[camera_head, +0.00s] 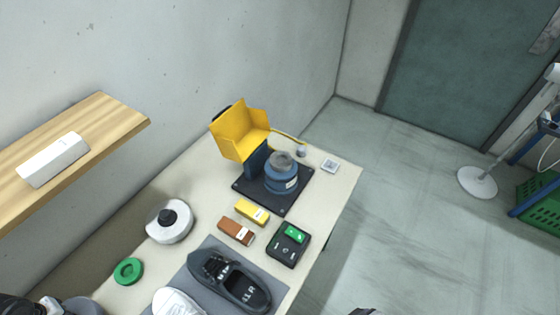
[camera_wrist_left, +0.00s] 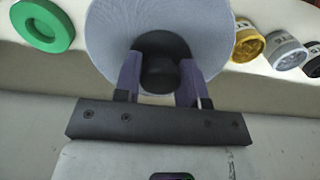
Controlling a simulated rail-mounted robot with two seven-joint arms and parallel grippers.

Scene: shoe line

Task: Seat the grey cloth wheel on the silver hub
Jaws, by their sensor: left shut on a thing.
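The grey cloth wheel (camera_wrist_left: 110,40) fills the top middle of the left wrist view, with a black knob at its centre. My left gripper (camera_wrist_left: 159,78) is shut on that knob, one finger on each side. In the head view a grey round edge (camera_head: 82,306) at the bottom left, beside my dark arm, looks like this wheel, mostly cut off. The silver hub (camera_head: 283,159) shows on top of the blue motor (camera_head: 281,180), far from the left gripper. The hub's finer shape is too small to tell.
A yellow guard (camera_head: 240,133) stands behind the motor on a dark base plate (camera_head: 262,202). A white wheel with a black knob (camera_head: 166,233), a green ring (camera_head: 128,271), yellow and brown blocks, a control box (camera_head: 288,245) and shoes lie nearer. A wooden shelf (camera_head: 110,118) juts in left.

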